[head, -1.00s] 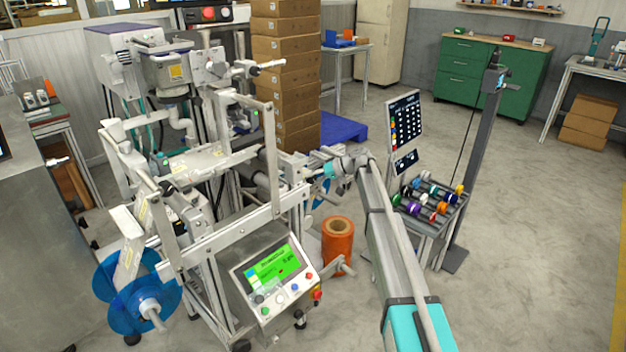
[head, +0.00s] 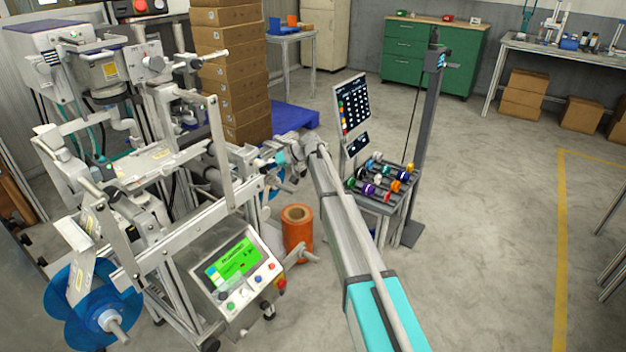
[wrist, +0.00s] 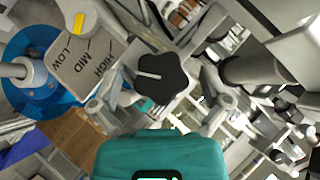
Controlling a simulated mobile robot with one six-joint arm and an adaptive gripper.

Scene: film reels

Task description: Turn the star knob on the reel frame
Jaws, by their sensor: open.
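A black star knob (wrist: 163,80) with a light line on its face sits near the middle of the wrist view, mounted on the reel frame. Left of it is a plate (wrist: 84,55) marked LOW, MID and HIGH, with a yellow marker (wrist: 79,23) near its top. In the head view my gripper (head: 264,160) is beside the right side of the reel frame (head: 165,235). The teal body at the bottom of the wrist view is mine. I see no contact with the knob. The head view does not show the knob clearly.
A blue reel (wrist: 30,70) is left of the plate in the wrist view. In the head view an orange roll (head: 298,240) stands below my arm. A control panel (head: 232,268) is at the frame's front. A rack of colored spools (head: 380,182) stands right.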

